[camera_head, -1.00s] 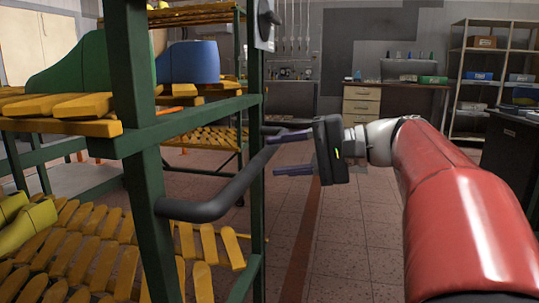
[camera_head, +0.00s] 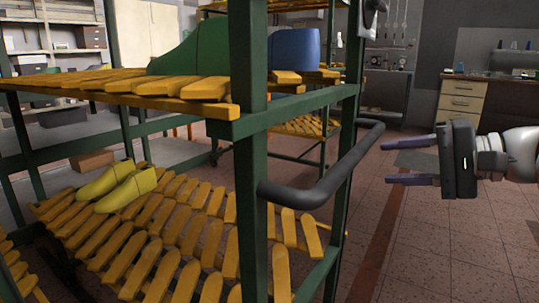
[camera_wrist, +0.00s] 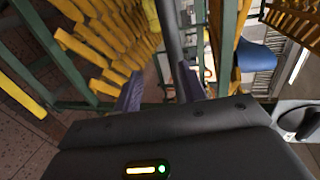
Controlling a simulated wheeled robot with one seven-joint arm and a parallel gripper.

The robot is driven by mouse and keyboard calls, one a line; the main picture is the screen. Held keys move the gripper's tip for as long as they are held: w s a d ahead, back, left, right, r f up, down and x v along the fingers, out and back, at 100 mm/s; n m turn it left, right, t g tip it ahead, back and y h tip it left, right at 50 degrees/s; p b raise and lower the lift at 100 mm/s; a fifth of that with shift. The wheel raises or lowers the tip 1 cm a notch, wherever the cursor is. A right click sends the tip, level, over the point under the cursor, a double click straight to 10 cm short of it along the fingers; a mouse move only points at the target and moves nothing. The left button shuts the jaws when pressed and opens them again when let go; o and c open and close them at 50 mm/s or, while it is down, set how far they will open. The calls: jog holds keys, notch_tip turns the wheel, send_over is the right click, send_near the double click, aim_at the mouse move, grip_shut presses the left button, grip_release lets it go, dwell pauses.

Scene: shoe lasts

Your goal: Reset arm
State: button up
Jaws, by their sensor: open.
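My gripper (camera_head: 408,162) is at the right of the head view, its two purple fingers apart and pointing left. Nothing is between them. The fingertips are close to the dark handle bar (camera_head: 335,172) of the green rack, with a small gap in the head view. In the wrist view my gripper (camera_wrist: 160,85) shows with its fingers apart, and the dark handle bar (camera_wrist: 170,40) runs up between them in the picture. Whether bar and fingers touch cannot be told there.
The green rack (camera_head: 251,190) has yellow slatted shelves. Yellow shoe lasts (camera_head: 120,185) lie on the lower shelf. A green last (camera_head: 195,52) and a blue last (camera_head: 294,48) show higher up. A drawer desk (camera_head: 462,100) stands behind. Tiled floor (camera_head: 420,250) lies clear at lower right.

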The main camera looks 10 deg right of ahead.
jog(key=s+a+f+n+g+h, duration=0.15)
jog(key=s+a+f+h, duration=0.25)
jog(key=f, duration=0.5)
jog(key=s+a+f+n+g+h, duration=0.1)
jog(key=s+a+f+n+h, duration=0.25)
jog(key=f, duration=0.55)
jog(key=s+a+f+n+g+h, duration=0.1)
jog(key=s+a+f+n+h, duration=0.1)
jog(key=s+a+f+h, duration=0.45)
jog(key=w+d+r+y+p, duration=0.2)
jog(key=d+r+p, duration=0.1)
jog(key=r+p, duration=0.5)
jog(key=shift+d+n+p, duration=0.15)
jog(key=shift+n+p, duration=0.25)
jog(key=shift+p, duration=0.65)
